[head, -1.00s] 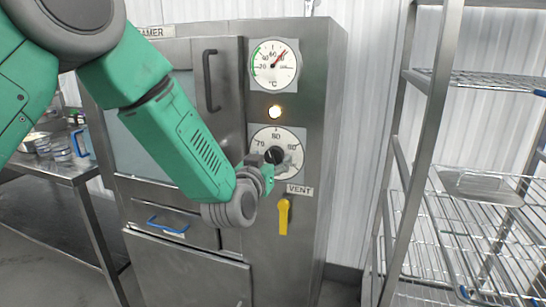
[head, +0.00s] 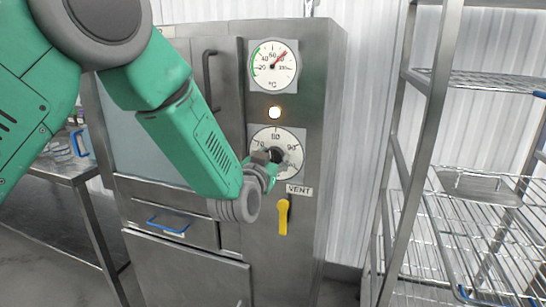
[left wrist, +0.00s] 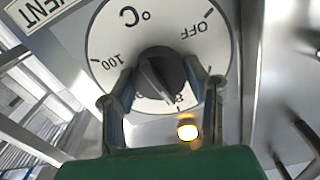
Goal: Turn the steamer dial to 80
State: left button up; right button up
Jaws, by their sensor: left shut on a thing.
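The steamer dial is a white round plate (head: 263,141) on the steamer's front, with 70, 80 and 90 marked around its top. Its black knob (head: 277,155) is partly hidden by my left gripper (head: 270,163). In the left wrist view the dial plate (left wrist: 111,38) appears upside down, with OFF and 100 readable. There the knob (left wrist: 158,70) sits between the two fingers of my left gripper (left wrist: 163,88), which is shut on it. The knob's pointer end points down and slightly right, close to a partly covered 8. My right gripper is not in view.
A temperature gauge (head: 273,65) and a lit lamp (head: 274,113) are above the dial. A yellow vent lever (head: 283,216) hangs below it. A wire rack (head: 440,110) stands right, a steel table (head: 50,172) left.

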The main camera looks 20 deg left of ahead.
pick_arm(q)
jog(key=shift+d+m, duration=0.1)
jog(key=shift+m, duration=0.8)
jog(key=shift+f, duration=0.1)
jog(key=o, duration=1.1)
jog(key=shift+o, duration=0.2)
jog(key=shift+s, duration=0.1)
jog(key=s, duration=1.1)
jog(key=shift+s+a, duration=0.2)
jog(key=shift+s, duration=0.2)
jog(key=shift+f, duration=0.1)
